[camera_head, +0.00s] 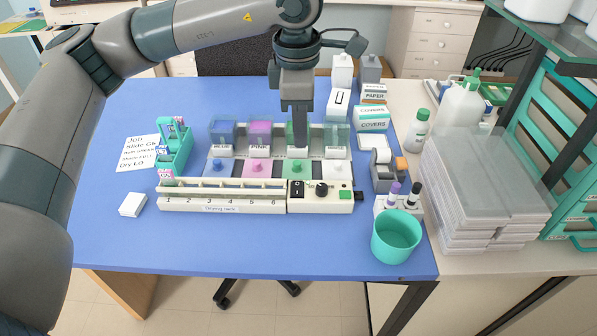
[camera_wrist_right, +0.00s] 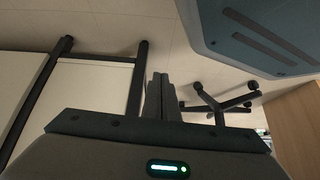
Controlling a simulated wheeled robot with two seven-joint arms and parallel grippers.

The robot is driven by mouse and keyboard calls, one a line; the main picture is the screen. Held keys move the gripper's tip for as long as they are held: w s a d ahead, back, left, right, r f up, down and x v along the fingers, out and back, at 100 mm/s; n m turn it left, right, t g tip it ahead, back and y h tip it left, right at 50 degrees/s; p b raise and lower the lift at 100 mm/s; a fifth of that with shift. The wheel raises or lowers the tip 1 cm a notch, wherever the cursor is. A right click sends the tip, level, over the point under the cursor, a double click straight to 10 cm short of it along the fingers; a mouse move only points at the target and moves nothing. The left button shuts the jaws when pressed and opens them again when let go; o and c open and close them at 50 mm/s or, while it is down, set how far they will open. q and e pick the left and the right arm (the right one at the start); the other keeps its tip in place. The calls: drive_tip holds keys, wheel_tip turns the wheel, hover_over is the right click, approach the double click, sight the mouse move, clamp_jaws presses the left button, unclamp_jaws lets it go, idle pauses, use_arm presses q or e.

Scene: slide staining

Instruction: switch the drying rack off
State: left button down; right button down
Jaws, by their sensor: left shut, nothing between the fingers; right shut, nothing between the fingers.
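The drying rack (camera_head: 222,208) is a long cream unit with numbered slots at the front middle of the blue table. Its control box (camera_head: 318,206) at the right end carries a black rocker switch (camera_head: 297,188), a dark round knob (camera_head: 322,189) and a green piece (camera_head: 345,195). The position of the rocker is too small to tell. My left gripper (camera_head: 299,143) points down, shut and empty, above and behind the control box, in front of the staining jars. My right gripper (camera_wrist_right: 160,85) is shut and empty in the right wrist view, with floor behind it.
Staining jars (camera_head: 260,134) with coloured contents stand behind the rack. A teal slide holder (camera_head: 175,150) is at the left, a teal cup (camera_head: 396,238) and marker stand (camera_head: 386,207) at the right. The table is clear in front of the rack.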

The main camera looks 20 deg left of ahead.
sight(297, 184)
use_arm(q)
drive_tip(key=shift+w+a+r, duration=0.2)
drive_tip(key=shift+a, duration=0.25)
use_arm(e)
drive_tip(key=shift+w, duration=0.15)
use_arm(q)
drive_tip(key=shift+f, duration=0.15)
